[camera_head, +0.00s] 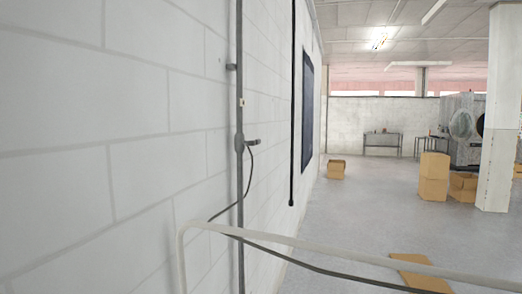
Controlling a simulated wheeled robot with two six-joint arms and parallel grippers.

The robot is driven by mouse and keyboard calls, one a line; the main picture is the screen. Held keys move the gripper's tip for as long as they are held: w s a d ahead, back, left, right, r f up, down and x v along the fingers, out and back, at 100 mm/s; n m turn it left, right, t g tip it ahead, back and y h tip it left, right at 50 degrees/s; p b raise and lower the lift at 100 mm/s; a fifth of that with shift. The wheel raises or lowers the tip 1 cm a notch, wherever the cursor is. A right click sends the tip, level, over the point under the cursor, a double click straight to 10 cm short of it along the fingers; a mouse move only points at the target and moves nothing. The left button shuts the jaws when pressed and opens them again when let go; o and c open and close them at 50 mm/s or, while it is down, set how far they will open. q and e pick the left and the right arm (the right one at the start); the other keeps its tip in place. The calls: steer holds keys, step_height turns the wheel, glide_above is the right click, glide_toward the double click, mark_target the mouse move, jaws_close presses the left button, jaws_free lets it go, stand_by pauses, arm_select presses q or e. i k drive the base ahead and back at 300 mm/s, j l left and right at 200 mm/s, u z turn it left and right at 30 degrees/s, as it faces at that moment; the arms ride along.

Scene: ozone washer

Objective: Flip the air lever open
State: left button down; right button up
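A dark vertical pipe (240,90) runs up the white block wall on the left. A small dark fitting (239,143) sits on it at mid-height, with a short stub (252,143) pointing right. This may be the air lever, but it is too small to tell its position. A black hose (247,180) hangs from the fitting, curves down and runs right across the lower part of the view. Neither of my grippers is in view.
A pale bent rail (340,254) crosses the lower foreground. Cardboard boxes (433,178) stand on the right near a white column (498,110); a flat cardboard piece (421,272) lies nearer. Grey machinery (460,125) and a table (382,138) stand farther back. The middle floor is clear.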

mark_target(252, 142)
steer(key=i+l, duration=0.4)
steer(key=i, duration=0.25)
steer(key=i+l+u, duration=0.1)
steer(key=i+l, duration=0.35)
steer(key=i, duration=0.2)
steer(key=i+l, duration=0.45)
steer(key=i, duration=0.2)
steer(key=i+l+u, duration=0.1)
steer(key=i+l, duration=0.35)
steer(key=i, duration=0.2)
